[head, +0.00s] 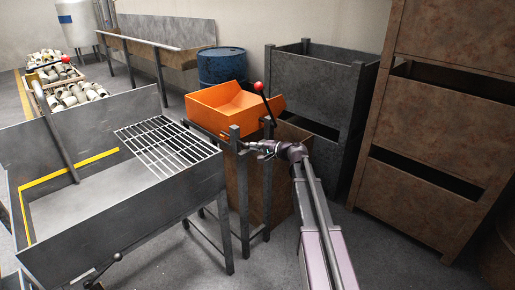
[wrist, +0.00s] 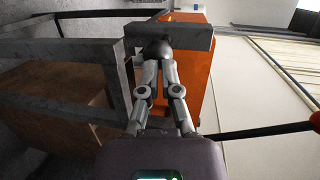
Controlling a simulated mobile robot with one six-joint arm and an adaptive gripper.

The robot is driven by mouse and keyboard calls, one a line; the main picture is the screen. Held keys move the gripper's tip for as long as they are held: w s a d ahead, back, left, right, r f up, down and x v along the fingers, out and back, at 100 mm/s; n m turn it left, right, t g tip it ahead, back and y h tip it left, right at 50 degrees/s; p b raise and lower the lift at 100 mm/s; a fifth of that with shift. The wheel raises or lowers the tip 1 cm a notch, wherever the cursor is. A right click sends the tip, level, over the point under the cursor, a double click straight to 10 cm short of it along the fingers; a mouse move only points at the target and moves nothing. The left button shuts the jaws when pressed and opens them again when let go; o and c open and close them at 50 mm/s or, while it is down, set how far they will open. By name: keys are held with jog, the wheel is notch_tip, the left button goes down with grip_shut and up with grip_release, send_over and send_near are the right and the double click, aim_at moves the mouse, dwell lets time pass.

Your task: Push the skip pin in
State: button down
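The orange skip (head: 232,103) sits tilted in a grey steel frame; its orange side also shows in the wrist view (wrist: 199,75). The skip pin's dark round knob (wrist: 158,48) is at the grey bracket (wrist: 188,37) beside the skip. My gripper (wrist: 158,62) has its fingers drawn together, with the tips right at the knob. They appear to touch it, not to be wrapped around it. The pin's shaft is hidden behind the knob and bracket. In the head view my gripper (head: 248,147) is at the frame's front post, and the knob is too small to make out.
A black lever with a red ball (head: 258,87) rises beside the skip; its rod (wrist: 262,131) crosses the wrist view at right. A grey trough with a grate (head: 165,145) stands left. A blue drum (head: 221,66) and grey bins (head: 315,85) stand behind.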

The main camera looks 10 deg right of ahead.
jog(key=shift+w+a, duration=0.2)
jog(key=shift+a, duration=0.1)
jog(key=shift+d, duration=0.15)
jog(key=p+v, duration=0.2)
jog(key=v, duration=1.2)
jog(key=shift+s+d+p, duration=0.15)
jog(key=shift+p, duration=0.25)
